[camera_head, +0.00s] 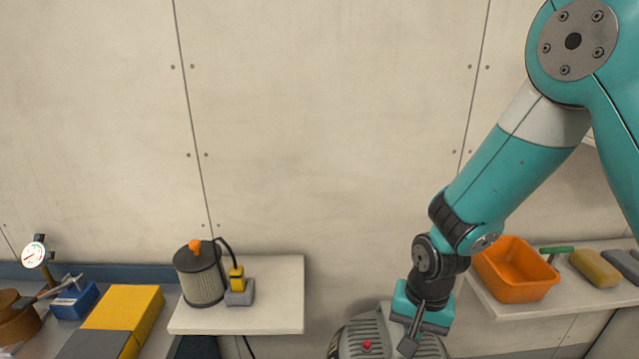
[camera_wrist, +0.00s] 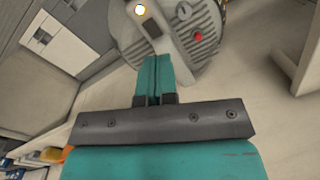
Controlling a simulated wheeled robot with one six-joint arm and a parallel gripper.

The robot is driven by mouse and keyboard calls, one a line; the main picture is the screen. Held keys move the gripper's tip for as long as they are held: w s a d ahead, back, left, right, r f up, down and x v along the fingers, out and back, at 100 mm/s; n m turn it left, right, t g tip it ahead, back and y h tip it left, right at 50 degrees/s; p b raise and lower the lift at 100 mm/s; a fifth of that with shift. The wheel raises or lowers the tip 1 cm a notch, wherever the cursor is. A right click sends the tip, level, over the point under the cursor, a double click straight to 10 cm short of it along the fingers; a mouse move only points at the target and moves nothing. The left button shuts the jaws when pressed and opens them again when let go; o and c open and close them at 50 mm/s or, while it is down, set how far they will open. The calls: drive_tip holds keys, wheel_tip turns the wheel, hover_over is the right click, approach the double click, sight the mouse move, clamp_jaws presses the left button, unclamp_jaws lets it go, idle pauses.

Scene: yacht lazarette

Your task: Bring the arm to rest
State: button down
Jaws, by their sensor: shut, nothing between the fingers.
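My gripper (camera_head: 411,342) is at the lower right of the head view, at the end of my teal arm, pointing down. It is in front of or above a grey ribbed machine (camera_head: 372,338) with a red knob. In the wrist view, my gripper's two teal fingers (camera_wrist: 152,68) are together with nothing between them. The grey machine (camera_wrist: 196,50) with its red knob and a lit round lamp lies beyond the fingertips. I cannot tell how far apart the fingertips and the machine are.
A left shelf (camera_head: 270,310) holds a filter canister (camera_head: 201,275) and a yellow-grey device (camera_head: 238,288). A right shelf (camera_head: 480,298) holds an orange bin (camera_head: 513,270) and a yellow sponge-like block (camera_head: 594,268). A yellow box (camera_head: 125,308) and a dial gauge (camera_head: 34,254) stand far left.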

drive_tip(key=s+a+r+n+y, duration=0.3)
drive_tip(key=s+r+n, duration=0.8)
drive_tip(key=s+r, duration=0.6)
wheel_tip(320, 180, up, 4)
drive_tip(key=shift+r+n+b, duration=0.1)
drive_tip(key=shift+n+b, duration=0.2)
drive_tip(key=shift+b, duration=0.1)
drive_tip(key=w+d+f+m+h+b, duration=0.2)
drive_tip(key=w+f+b, duration=0.3)
drive_tip(key=w+f, duration=0.4)
drive_tip(key=w+d+f+m+h+b, duration=0.2)
drive_tip(key=w+f+m+b, duration=0.3)
drive_tip(key=w+f, duration=0.4)
drive_tip(key=shift+d+f+b, duration=0.3)
drive_tip(key=shift+f+b, duration=0.05)
drive_tip(key=shift+f, duration=0.55)
wheel_tip(320, 180, down, 14)
drive_tip(key=shift+p, duration=0.3)
